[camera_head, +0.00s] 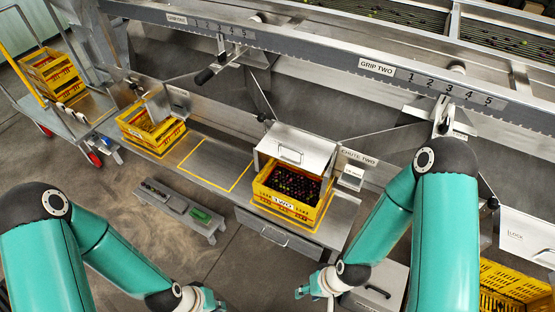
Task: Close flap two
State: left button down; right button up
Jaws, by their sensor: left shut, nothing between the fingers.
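Flap two is a bare metal plate (296,148) with a small handle, at the chute marked CHUTE TWO. It slopes out over the back of a yellow crate (291,208) marked TWO, which holds many dark round fruits. My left gripper (215,304) is at the bottom edge, partly cut off, well to the lower left of the flap; it is shut and empty. My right gripper (302,291) is low in the picture, below the crate and apart from it and the flap. Its fingers are too small to tell whether they are open.
A second yellow crate (152,130) stands at the left chute. An empty yellow outlined place (213,166) lies between the crates. A low bench (180,210) with small items stands on the floor. A cart (80,108) with crates is far left. A grip rail (320,50) runs above.

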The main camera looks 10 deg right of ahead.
aim_at(309, 153)
jog(key=z, duration=0.2)
jog(key=i, duration=0.85)
jog(key=u, duration=0.1)
